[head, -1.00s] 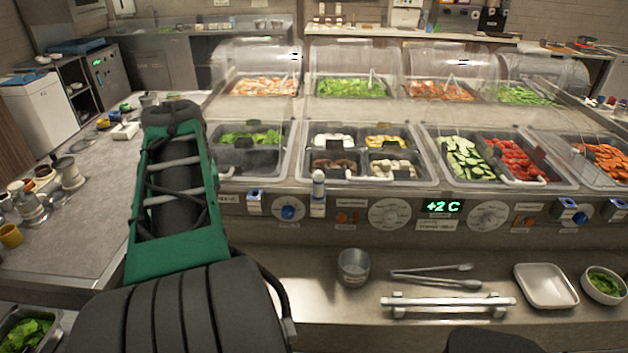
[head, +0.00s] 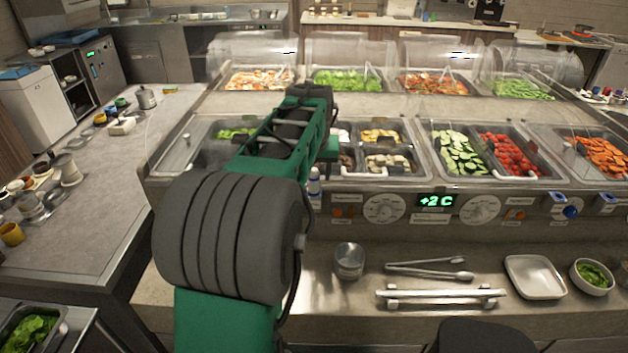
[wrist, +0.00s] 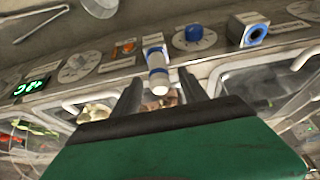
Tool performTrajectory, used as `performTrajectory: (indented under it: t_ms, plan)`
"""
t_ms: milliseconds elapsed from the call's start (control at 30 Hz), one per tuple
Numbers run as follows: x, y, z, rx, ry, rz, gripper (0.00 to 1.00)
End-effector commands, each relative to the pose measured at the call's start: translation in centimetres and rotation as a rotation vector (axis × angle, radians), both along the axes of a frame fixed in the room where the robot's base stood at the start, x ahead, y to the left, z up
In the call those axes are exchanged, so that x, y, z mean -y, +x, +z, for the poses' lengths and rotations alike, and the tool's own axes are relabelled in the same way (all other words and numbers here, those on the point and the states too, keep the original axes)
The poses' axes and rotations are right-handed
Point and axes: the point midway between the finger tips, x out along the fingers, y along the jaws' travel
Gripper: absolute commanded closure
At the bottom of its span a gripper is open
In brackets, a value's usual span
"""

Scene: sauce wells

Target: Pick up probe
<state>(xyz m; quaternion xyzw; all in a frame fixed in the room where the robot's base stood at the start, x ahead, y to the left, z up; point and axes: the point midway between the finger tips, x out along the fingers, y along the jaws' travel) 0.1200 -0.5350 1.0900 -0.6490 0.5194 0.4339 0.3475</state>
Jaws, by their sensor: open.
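The probe (wrist: 158,78) looks like a small white cylinder with a blue band. In the wrist view it shows between the two dark fingers of my gripper (wrist: 158,72), which is open. I cannot tell how much depth lies between fingers and probe; no contact is visible. In the head view the probe (head: 314,188) is upright at the counter's front panel, just right of my arm, which partly covers that area. My gripper is mostly hidden behind my arm in the head view.
Food pans (head: 455,125) lie behind the panel. A blue knob (wrist: 194,34) and a blue-fronted holder (wrist: 250,32) are close by. On the lower shelf are a metal cup (head: 349,262), tongs (head: 430,266), a bar handle (head: 440,294), a white tray (head: 534,276) and a bowl (head: 592,275).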

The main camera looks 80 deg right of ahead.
Motion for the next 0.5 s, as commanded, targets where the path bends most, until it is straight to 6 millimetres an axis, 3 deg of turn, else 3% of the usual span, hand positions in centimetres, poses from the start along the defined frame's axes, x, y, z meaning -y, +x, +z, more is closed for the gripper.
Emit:
performTrajectory:
  t_ms: [133, 500]
  plan:
    - [-0.01, 0.0, 0.03, 0.0, 0.0, 0.0, 0.51]
    - [-0.03, -0.01, 0.05, 0.0, 0.0, 0.0, 0.81]
